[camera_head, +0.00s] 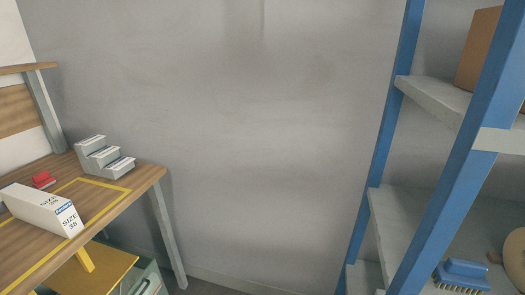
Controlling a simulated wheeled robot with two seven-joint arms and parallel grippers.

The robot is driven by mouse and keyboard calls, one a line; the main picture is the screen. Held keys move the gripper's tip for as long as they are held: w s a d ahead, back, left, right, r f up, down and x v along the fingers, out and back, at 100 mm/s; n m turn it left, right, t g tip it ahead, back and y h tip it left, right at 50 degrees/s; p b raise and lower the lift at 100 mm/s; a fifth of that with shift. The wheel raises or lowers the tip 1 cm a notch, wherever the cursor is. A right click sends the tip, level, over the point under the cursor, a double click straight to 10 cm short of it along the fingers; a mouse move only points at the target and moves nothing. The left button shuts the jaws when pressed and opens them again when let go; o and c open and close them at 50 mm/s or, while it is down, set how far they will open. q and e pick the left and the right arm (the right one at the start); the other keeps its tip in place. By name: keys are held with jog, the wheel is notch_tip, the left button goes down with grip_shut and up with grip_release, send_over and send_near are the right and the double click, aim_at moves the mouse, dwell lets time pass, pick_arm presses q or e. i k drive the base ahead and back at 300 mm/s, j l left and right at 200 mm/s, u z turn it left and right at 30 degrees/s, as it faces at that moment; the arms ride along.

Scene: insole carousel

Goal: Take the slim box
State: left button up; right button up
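A slim white box (46,208) marked "SIZE 38" lies on the wooden table (148,179) at the left. Its labelled end faces the front right, and it lies partly over the yellow outline on the tabletop. Its left end reaches close to the picture's left edge. Neither of my grippers shows in the head view.
A grey stepped holder (104,157) and a small red object (43,179) stand farther back on the table. A blue-framed shelf rack (382,130) at the right holds a brown box (477,50) and a blue brush (463,273). Bare wall fills the middle.

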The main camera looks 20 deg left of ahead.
aim_at(56, 214)
jog(key=u, duration=2.15)
jog(key=i+l, duration=0.2)
jog(key=l, duration=0.15)
jog(key=i+l+u, duration=0.15)
jog(key=i+l, duration=0.3)
jog(key=l, duration=0.25)
jog(key=i+l+u, duration=0.15)
jog(key=l, duration=0.2)
jog(key=i+l, duration=0.25)
jog(key=i+l+u, duration=0.15)
jog(key=l, duration=0.35)
